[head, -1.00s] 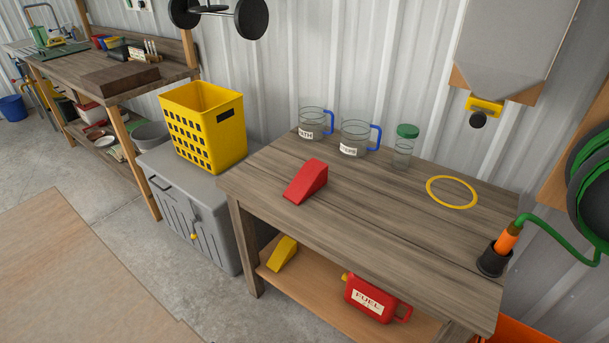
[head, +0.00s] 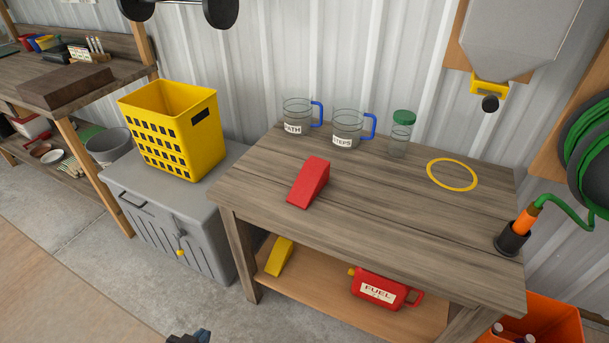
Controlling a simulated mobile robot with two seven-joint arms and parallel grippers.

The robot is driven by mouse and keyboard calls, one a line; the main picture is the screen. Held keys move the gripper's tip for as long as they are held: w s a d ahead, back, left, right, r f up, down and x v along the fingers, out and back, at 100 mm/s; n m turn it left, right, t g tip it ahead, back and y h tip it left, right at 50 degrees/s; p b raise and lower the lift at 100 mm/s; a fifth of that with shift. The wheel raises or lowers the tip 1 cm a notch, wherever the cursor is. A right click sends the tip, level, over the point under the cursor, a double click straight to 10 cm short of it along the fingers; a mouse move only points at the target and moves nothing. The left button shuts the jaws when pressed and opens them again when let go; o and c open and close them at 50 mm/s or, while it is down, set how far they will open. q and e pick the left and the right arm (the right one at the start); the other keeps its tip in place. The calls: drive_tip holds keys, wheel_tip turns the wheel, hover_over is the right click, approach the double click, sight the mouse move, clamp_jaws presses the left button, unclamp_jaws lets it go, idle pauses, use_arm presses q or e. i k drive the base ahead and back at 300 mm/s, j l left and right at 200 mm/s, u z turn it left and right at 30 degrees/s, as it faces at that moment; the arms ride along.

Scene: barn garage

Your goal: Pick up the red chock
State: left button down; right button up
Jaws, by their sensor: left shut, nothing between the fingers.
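The red chock (head: 308,183), a wedge shape, sits on the left part of the wooden table top (head: 370,215). Nothing touches it. Only a small dark tip of my left gripper (head: 190,338) shows at the bottom edge of the head view, well below and to the left of the chock, over the floor. It is shut and empty. My right gripper is not in view.
Two labelled jugs (head: 297,117) (head: 347,127), a green-lidded jar (head: 401,136) and a yellow ring (head: 452,174) lie behind and right of the chock. A yellow basket (head: 175,135) stands on a grey box left. A yellow chock (head: 279,257) and red fuel can (head: 380,290) are on the lower shelf.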

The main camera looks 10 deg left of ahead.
sight(314, 174)
drive_tip(key=i+j+z, duration=0.1)
drive_tip(key=j, duration=0.35)
drive_tip(key=j+z, duration=0.1)
drive_tip(key=j, duration=0.35)
drive_tip(key=i+j, duration=0.15)
drive_tip(key=i+j+z, duration=0.15)
drive_tip(key=j, duration=0.25)
drive_tip(key=i+j, duration=0.1)
drive_tip(key=j, duration=0.15)
drive_tip(key=z, duration=0.05)
